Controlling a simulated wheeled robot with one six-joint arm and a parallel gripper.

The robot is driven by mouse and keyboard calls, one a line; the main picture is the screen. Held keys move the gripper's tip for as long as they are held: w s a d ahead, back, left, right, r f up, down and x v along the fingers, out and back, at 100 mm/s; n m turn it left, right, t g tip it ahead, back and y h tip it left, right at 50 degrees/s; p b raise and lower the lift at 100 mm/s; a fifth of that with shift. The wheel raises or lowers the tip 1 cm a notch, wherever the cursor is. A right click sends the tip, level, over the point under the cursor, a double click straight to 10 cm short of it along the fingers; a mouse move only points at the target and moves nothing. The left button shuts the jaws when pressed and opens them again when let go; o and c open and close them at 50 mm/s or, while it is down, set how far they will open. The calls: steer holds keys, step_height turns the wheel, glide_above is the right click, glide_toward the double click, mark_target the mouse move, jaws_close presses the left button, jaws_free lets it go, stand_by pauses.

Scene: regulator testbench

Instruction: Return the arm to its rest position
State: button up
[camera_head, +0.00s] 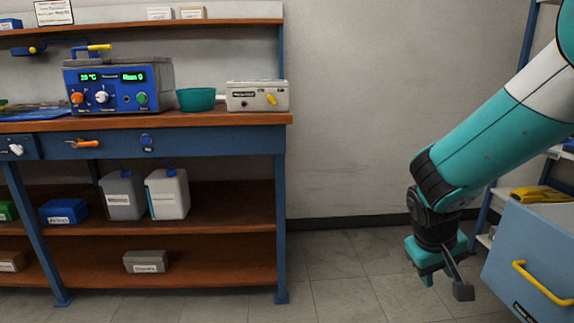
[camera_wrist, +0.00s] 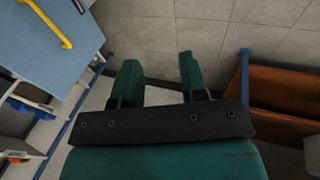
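My arm reaches down from the upper right in the head view, teal and white with black joints. My gripper (camera_head: 445,290) hangs low over the tiled floor, between the workbench and a blue cabinet.
The workbench (camera_head: 235,119) at left carries a blue regulator unit (camera_head: 118,88), a teal bowl (camera_head: 196,99) and a white box (camera_head: 257,96). At right stands a blue cabinet (camera_head: 525,255) with a yellow handle (camera_head: 542,284). The floor (camera_head: 345,290) between is clear.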

steer(key=s+a+r+n+y, duration=0.25)
steer(key=s+a+r, duration=0.2)
steer(key=s, duration=0.25)
steer(key=s+a+r+n+g+y, duration=0.1)
steer(key=s+a+r+n+y, duration=0.2)
steer(key=s+a, duration=0.4)
steer(key=s+a+r+n+y, duration=0.1)
steer(key=s+a+r+y, duration=0.3)
steer(key=s, duration=0.4)
step_height(320, 180, up, 32)
steer(key=h+p, duration=0.1)
steer(key=p, duration=3)
steer(key=shift+w+f, duration=0.2)
steer(key=shift+w, duration=0.05)
